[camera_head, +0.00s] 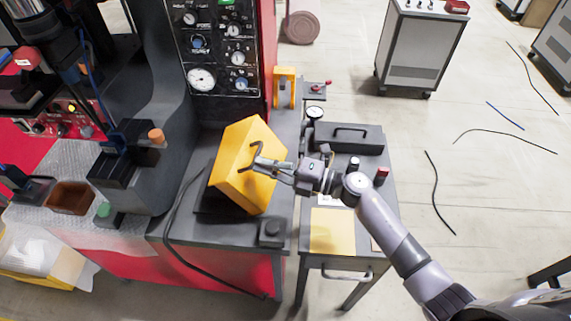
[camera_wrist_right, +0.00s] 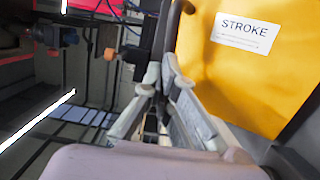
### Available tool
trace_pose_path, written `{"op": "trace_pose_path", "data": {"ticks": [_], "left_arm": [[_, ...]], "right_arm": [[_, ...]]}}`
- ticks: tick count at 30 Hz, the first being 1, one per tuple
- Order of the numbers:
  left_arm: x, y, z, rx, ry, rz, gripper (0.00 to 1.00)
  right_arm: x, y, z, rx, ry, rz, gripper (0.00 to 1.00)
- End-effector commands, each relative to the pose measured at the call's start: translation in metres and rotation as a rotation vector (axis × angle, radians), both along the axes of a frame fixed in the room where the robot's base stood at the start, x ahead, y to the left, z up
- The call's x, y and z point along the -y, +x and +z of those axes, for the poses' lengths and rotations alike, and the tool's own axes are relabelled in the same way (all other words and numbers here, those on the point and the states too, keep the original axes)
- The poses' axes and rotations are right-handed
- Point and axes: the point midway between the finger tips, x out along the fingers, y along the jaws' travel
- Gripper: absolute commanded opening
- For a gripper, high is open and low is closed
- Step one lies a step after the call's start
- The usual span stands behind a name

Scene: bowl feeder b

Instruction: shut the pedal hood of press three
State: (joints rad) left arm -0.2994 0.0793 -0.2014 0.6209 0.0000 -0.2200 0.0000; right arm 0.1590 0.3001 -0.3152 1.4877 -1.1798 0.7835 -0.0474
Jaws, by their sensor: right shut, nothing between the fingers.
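The pedal hood (camera_head: 243,180) is a yellow box on the front ledge of the red and dark grey press. It sits tilted over a dark base, and a dark bent handle (camera_head: 257,152) stands out from its face. In the right wrist view the hood (camera_wrist_right: 265,80) fills the upper right and bears a white "STROKE" label. My right gripper (camera_head: 260,164) is at the hood's face, just by the handle; its fingers (camera_wrist_right: 166,76) are closed together with nothing between them. The handle (camera_wrist_right: 174,35) passes right beside the fingertips; contact cannot be told. My left gripper is out of view.
A grey side table (camera_head: 340,262) with a dark toolbox (camera_head: 349,138), a dial gauge (camera_head: 315,112) and a yellow sheet (camera_head: 332,232) stands right of the press, under my right arm. A black cable (camera_head: 170,225) runs along the ledge. A grey cabinet (camera_head: 421,48) stands behind on open floor.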

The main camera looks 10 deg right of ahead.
Motion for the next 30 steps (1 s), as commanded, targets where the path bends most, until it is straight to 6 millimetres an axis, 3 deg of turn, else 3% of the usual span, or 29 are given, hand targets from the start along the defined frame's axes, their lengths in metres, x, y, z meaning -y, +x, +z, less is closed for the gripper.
{"op": "trace_pose_path", "data": {"ticks": [6,18,30], "left_arm": [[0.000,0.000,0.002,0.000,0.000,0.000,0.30],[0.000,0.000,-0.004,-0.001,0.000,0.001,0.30],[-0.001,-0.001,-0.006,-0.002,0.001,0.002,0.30]], "right_arm": [[-0.040,0.012,0.008,0.002,0.000,0.001,0.00],[-0.112,0.033,0.000,0.000,0.001,0.001,0.00],[-0.156,0.045,-0.023,-0.037,-0.126,-0.001,0.00]]}}
